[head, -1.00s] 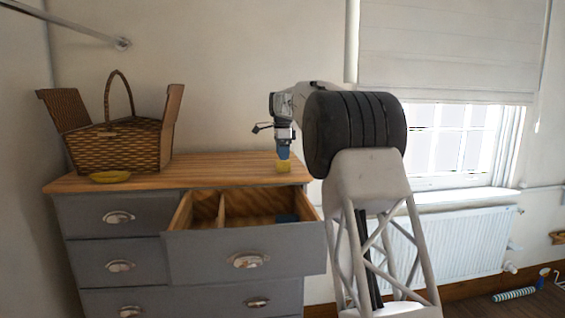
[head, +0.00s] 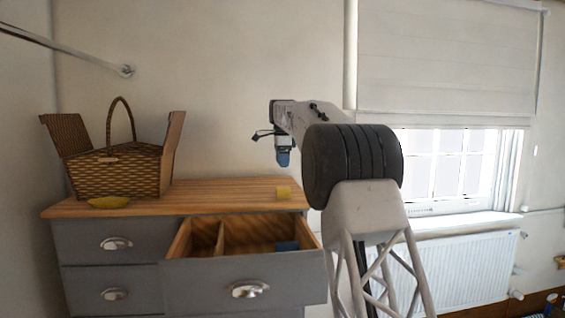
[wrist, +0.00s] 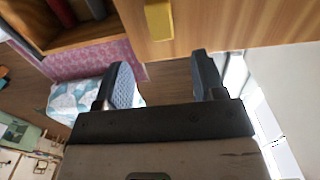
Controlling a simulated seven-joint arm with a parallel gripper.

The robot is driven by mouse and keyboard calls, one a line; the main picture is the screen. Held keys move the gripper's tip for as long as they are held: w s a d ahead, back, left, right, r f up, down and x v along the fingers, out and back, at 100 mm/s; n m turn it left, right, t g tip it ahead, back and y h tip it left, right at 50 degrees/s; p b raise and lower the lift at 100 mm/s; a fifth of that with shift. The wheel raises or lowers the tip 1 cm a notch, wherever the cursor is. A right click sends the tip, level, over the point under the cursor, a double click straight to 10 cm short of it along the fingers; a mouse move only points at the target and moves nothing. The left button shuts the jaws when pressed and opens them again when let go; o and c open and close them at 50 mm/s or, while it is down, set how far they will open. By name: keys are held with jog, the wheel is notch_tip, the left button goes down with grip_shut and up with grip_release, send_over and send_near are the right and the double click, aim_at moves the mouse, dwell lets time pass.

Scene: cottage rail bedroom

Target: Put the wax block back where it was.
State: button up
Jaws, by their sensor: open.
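The wax block (head: 283,192), a small yellow block, sits on the wooden top of the dresser (head: 225,192) near its right end. It also shows at the top of the wrist view (wrist: 159,20), on bare wood. My gripper (head: 283,160) is above the block with a clear gap between them. In the wrist view its two fingers (wrist: 165,85) stand apart with nothing between them. The dresser's upper right drawer (head: 190,276) is pulled open and has a divider. A blue item (head: 287,246) lies in its right compartment.
A wicker basket (head: 115,175) with raised lids stands at the left of the dresser top. A yellow, flat object (head: 109,203) lies in front of it. The wood between basket and block is clear. A window and radiator (head: 460,258) are at right.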

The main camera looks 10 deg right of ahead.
dwell(0.5)
jog(key=s+n+t, duration=0.1)
jog(key=s+n, duration=0.8)
jog(key=s, duration=2.7)
jog(key=s+f+n, duration=0.3)
jog(key=s+f, duration=0.4)
jog(key=s, duration=0.5)
jog(key=s+f+n+t, duration=0.1)
jog(key=s+f+n, duration=0.2)
jog(key=s+f, duration=0.5)
jog(key=s+d+f+n, duration=0.1)
jog(key=s+f, duration=0.7)
jog(key=s, duration=0.9)
jog(key=shift+s+n+t, duration=0.3)
jog(key=shift+n, duration=0.6)
